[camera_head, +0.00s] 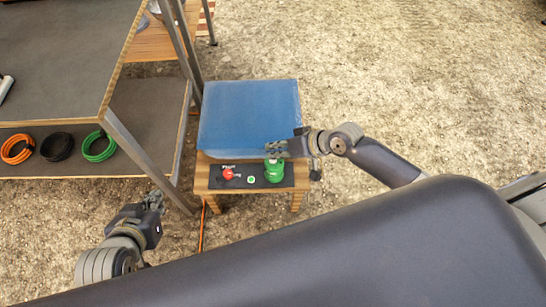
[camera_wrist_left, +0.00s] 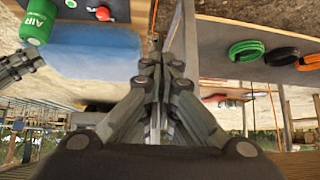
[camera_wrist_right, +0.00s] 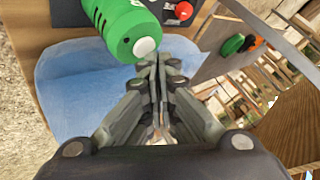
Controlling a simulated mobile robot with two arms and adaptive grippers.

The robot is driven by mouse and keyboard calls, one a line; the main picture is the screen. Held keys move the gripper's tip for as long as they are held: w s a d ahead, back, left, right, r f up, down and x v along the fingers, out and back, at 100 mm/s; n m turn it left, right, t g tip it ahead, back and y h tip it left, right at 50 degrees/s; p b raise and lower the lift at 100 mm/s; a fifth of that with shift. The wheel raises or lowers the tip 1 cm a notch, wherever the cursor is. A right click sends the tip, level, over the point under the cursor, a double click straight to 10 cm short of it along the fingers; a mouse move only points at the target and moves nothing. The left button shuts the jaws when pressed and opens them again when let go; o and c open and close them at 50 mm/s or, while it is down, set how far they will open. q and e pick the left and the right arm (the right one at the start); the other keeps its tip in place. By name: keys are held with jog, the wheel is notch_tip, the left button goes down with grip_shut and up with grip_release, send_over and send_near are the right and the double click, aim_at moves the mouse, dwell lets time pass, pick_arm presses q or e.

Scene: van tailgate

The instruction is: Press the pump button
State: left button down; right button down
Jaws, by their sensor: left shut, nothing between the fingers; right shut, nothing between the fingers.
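A black panel (camera_head: 239,184) lies on the front of a small wooden stand. It carries a red knob (camera_head: 228,174), with small white lettering above it, and a small round green button with a pale rim (camera_head: 251,180). Which of these is the pump button I cannot tell. A green air bottle (camera_head: 274,172) stands at the panel's right end; the left wrist view shows "AIR" on it (camera_wrist_left: 38,22). My right gripper (camera_head: 271,149) is shut and empty, just above and behind the bottle. My left gripper (camera_head: 157,200) is shut and empty, left of the stand and apart from the panel.
A large blue block (camera_head: 248,110) sits on the stand behind the panel. At left, a shelf unit (camera_head: 60,50) with a metal post (camera_head: 140,160) holds orange (camera_head: 16,149), black (camera_head: 57,146) and green (camera_head: 99,146) coils. An orange cord runs down beside the stand. Open ground lies right.

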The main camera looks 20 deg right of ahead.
pick_arm(q)
jog(key=shift+s+a+f+g, duration=0.3)
jog(key=shift+s+f+g, duration=0.05)
jog(key=shift+s, duration=0.3)
jog(key=shift+s+a+f+g, duration=0.25)
jog(key=shift+s+f+g, duration=0.1)
jog(key=shift+s, duration=0.3)
pick_arm(e)
jog(key=shift+r, duration=0.2)
